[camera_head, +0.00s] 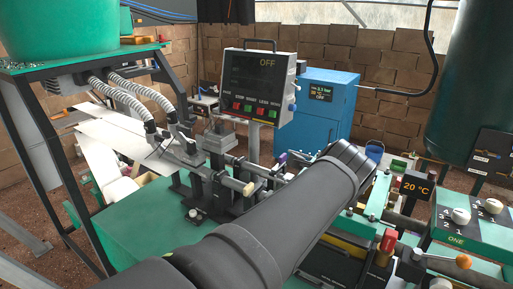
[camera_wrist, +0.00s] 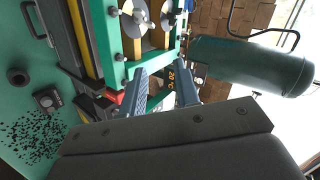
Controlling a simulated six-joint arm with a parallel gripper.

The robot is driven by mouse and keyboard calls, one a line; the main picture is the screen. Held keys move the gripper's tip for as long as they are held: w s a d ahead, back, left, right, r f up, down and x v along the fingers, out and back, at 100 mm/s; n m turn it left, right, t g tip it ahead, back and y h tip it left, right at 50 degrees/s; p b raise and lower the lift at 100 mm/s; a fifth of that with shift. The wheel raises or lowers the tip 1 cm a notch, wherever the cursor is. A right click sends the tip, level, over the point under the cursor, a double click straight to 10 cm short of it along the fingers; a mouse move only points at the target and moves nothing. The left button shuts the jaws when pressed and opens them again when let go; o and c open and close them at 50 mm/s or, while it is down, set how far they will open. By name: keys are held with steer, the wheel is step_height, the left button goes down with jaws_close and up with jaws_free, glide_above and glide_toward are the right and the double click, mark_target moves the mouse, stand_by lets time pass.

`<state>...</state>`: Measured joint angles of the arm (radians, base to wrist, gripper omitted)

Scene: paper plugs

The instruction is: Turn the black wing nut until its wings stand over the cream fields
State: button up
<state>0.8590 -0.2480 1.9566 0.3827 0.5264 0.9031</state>
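I cannot make out the black wing nut or its cream fields for certain in either view. My gripper (camera_wrist: 161,78) shows in the wrist view with its two grey fingers apart and nothing visible between them. In the head view my own dark arm reaches across the middle and covers part of the machine. The fingers are hidden there.
A green frame with metal discs (camera_wrist: 136,18) lies ahead of the fingers. In the head view, the temperature display (camera_head: 416,185) and a panel with cream knobs (camera_head: 461,216) stand right of my arm. A red-capped post (camera_head: 387,242) and a control screen (camera_head: 257,84) reading OFF are nearby.

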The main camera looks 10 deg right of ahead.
steer(key=shift+s+a+f+n, duration=0.2)
steer(key=shift+s+a+n, duration=0.35)
steer(key=shift+n, duration=0.45)
steer(key=shift+w, duration=0.1)
steer(key=w+d+m+y, duration=0.3)
steer(key=w+d+m, duration=0.1)
steer(key=d+m, duration=0.4)
steer(key=w+d+m+y, duration=0.3)
steer(key=w+d+m, duration=0.2)
steer(key=d+m, duration=0.3)
steer(key=x, duration=1.6)
steer(key=shift+w, duration=0.35)
jaws_close()
